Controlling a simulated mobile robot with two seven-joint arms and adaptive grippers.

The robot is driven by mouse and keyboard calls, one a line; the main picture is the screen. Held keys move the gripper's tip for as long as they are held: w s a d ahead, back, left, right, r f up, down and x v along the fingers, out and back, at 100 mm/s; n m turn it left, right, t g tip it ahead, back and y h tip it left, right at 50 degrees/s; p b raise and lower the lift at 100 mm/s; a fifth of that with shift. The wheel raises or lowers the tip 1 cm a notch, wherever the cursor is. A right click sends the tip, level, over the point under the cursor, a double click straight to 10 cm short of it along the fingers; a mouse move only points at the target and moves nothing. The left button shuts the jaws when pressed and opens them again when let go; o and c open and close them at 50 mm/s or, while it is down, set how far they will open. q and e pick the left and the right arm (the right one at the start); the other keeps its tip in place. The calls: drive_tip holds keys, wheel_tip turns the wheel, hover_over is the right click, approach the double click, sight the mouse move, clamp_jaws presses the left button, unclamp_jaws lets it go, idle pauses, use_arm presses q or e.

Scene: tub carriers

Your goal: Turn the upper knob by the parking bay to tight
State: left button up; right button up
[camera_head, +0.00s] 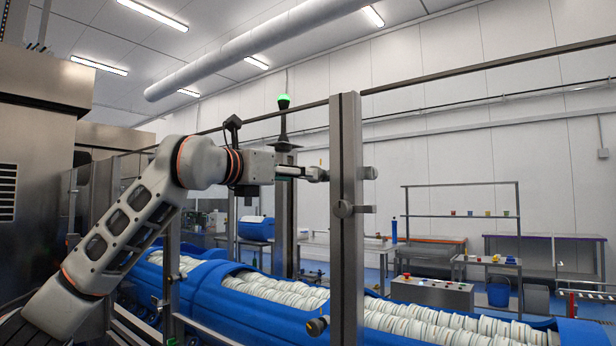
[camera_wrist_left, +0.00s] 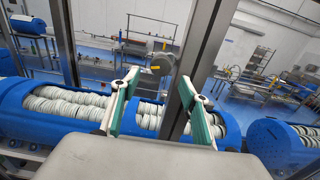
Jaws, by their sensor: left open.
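A steel post (camera_head: 346,120) stands upright in the middle of the head view. It carries a small grey knob (camera_head: 370,173) on its right side, a round grey knob (camera_head: 343,209) a little lower, and a dark knob (camera_head: 317,326) near the bottom. My left gripper (camera_head: 320,174) is left of the post, at about the height of the topmost knob. In the left wrist view the open fingers (camera_wrist_left: 160,78) point forward, with a round grey knob (camera_wrist_left: 162,64) showing beyond and between their tips. I cannot tell which head-view knob it is. Nothing is held. My right gripper is out of view.
Blue tubs (camera_head: 250,315) full of stacked white pieces lie below and behind the post. A thin rail (camera_head: 480,68) runs off the post to the right. Tables and a grey control box (camera_head: 432,292) stand further back.

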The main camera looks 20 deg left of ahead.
use_arm(q)
drive_tip(key=x, duration=0.5)
drive_tip(key=shift+p, duration=0.3)
drive_tip(key=c, duration=1.1)
